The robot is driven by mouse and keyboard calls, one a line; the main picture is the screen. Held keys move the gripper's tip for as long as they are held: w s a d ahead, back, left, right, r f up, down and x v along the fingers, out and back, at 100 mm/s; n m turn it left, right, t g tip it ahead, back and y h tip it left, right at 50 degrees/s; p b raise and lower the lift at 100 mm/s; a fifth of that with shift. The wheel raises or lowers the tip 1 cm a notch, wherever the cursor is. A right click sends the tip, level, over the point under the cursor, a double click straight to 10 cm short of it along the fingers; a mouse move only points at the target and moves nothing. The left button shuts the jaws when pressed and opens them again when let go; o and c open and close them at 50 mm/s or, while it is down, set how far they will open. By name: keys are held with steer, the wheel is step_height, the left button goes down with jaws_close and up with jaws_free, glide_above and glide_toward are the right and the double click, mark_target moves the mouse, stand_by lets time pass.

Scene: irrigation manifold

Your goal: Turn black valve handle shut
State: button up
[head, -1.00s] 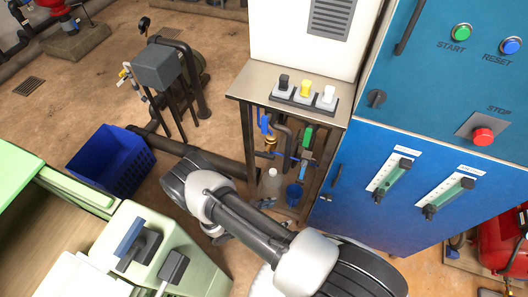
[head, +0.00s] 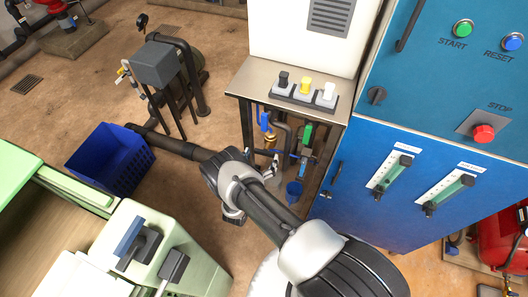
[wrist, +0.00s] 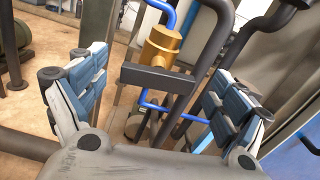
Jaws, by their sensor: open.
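The black valve handle (wrist: 150,78) looks like a dark flat bar in the wrist view. It lies crosswise in front of a brass valve body (wrist: 162,45) with blue pipe. My gripper (wrist: 160,72) is open, with one blue-grey finger on each side of the view and the bar between them. I see no clear contact; the depth gap is hard to tell. In the head view my gripper (head: 276,178) is below the steel table, mostly hidden by my own arm. The handle cannot be made out there.
The steel table (head: 245,82) carries black, yellow and white switches. The blue cabinet (head: 340,215) stands close on the right. A blue crate (head: 110,160) stands left on open floor.

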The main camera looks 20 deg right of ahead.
mark_target(265, 152)
steer(key=shift+x, duration=1.45)
steer(key=shift+c, duration=0.2)
steer(key=c, duration=1)
steer(key=shift+f+m+b, duration=0.15)
steer(key=shift+m+b, duration=0.25)
steer(key=shift+b, duration=0.25)
steer(key=shift+c, duration=0.2)
steer(key=shift+m+b, duration=0.3)
steer(key=shift+m, duration=0.2)
steer(key=o, duration=1.1)
